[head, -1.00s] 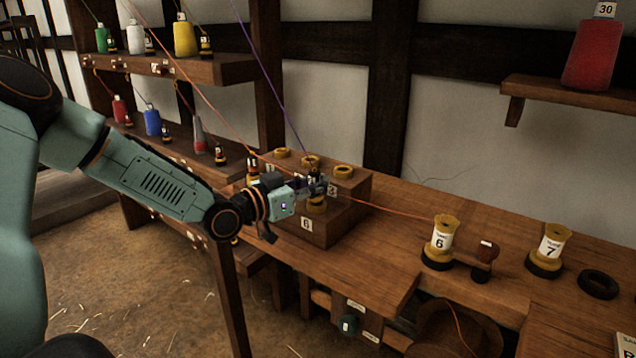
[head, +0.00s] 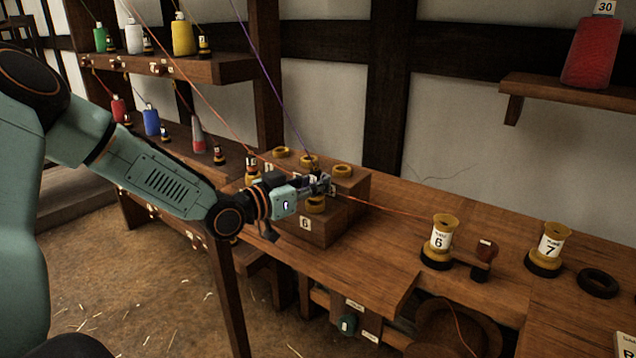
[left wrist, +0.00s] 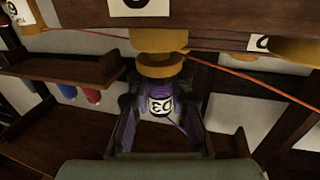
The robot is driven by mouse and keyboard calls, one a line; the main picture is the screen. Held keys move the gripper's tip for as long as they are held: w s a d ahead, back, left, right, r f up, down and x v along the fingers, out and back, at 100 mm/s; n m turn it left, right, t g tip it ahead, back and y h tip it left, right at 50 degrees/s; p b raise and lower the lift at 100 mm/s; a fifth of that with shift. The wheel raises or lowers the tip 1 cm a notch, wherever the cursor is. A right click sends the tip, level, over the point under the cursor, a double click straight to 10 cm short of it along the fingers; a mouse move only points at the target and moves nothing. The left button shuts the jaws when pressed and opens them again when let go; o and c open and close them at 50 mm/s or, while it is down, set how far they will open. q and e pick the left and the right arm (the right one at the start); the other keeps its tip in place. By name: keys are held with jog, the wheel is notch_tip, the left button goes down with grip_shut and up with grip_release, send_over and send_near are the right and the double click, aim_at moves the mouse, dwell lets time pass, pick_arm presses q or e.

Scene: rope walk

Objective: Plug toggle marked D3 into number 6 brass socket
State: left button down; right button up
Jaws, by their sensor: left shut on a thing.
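The D3 toggle is dark with a white label (left wrist: 161,106) reading D3, upside down in the left wrist view, and a purple cord beside it. My left gripper (head: 322,184) is shut on it; its fingers stand on both sides of the toggle in the left wrist view (left wrist: 160,112). The number 6 brass socket (head: 316,206) is on the front step of the wooden block, above a white 6 plate (head: 305,223). The toggle is directly over this socket. Brass rings (left wrist: 160,66) adjoin its end in the left wrist view; I cannot tell whether it is seated. My right gripper is out of view.
More brass sockets, one at the back right (head: 343,170), top the block (head: 345,210). An orange cord (head: 385,211) runs past my gripper to the spool marked 6 (head: 441,240). A purple cord (head: 262,75) rises from the block. Spool 7 (head: 551,247) stands at right.

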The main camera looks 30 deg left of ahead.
pick_arm(q)
jog(key=shift+s+r, duration=0.1)
jog(key=shift+f+b, duration=0.45)
jog(key=shift+f, duration=0.15)
jog(key=c, duration=1.5)
grip_release()
jog(key=shift+s+a+r+p, duration=0.15)
jog(key=shift+s+p, duration=0.15)
jog(key=shift+p, duration=0.4)
jog(key=p+v, duration=1)
jog(key=p, duration=0.2)
jog(key=shift+s, duration=0.15)
